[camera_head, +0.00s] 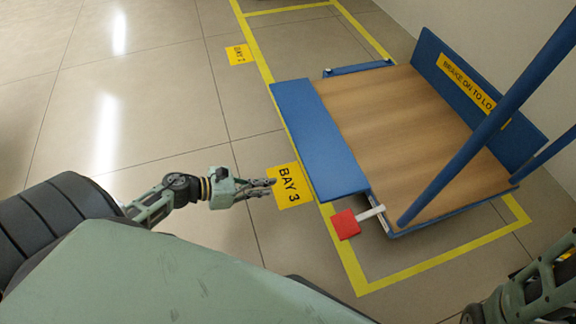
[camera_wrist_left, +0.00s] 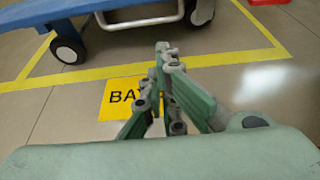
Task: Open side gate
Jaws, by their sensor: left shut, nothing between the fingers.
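The cart has a wooden deck (camera_head: 390,130) and a blue side gate panel (camera_head: 318,140) along its left edge. The panel spreads outward from the deck edge; I cannot tell its exact tilt, and no latch on it is clear. Part of the cart's blue edge (camera_wrist_left: 70,12) shows at the upper left of the left wrist view. My left gripper (camera_head: 272,182) is shut and empty, left of the panel's near end and apart from it in the picture, over the BAY 3 label. Its closed fingers (camera_wrist_left: 165,52) also show in the left wrist view. My right gripper is out of view.
A red pedal (camera_head: 345,224) on a pale bar sticks out at the cart's near left corner. Blue posts (camera_head: 490,122) rise at the near end. A blue panel with a yellow sign (camera_head: 470,85) stands along the far right. Tiled floor left of the cart is clear.

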